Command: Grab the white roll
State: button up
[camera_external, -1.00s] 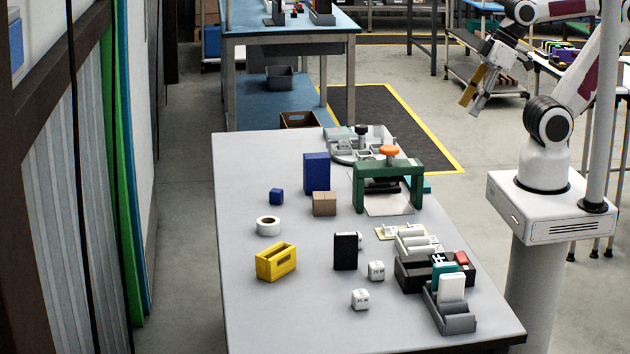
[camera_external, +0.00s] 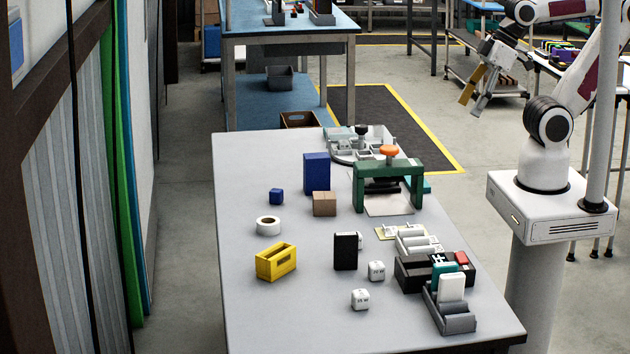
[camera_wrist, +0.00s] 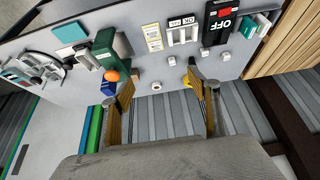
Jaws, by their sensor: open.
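The white roll (camera_external: 268,226), a short ring with a dark hole, lies flat on the grey table, left of its middle in the external view. In the wrist view the roll (camera_wrist: 157,85) appears small, between my two fingers in the picture. My gripper (camera_external: 473,101) hangs in the air beyond the table's right side, far from the roll. It also shows in the wrist view (camera_wrist: 160,87), with tan-padded fingers spread apart and nothing between them.
A green frame with an orange knob (camera_external: 389,150) stands farther right. The table left of the roll is clear.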

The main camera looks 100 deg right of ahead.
aim_at(268, 226)
jog(key=shift+w, duration=0.1)
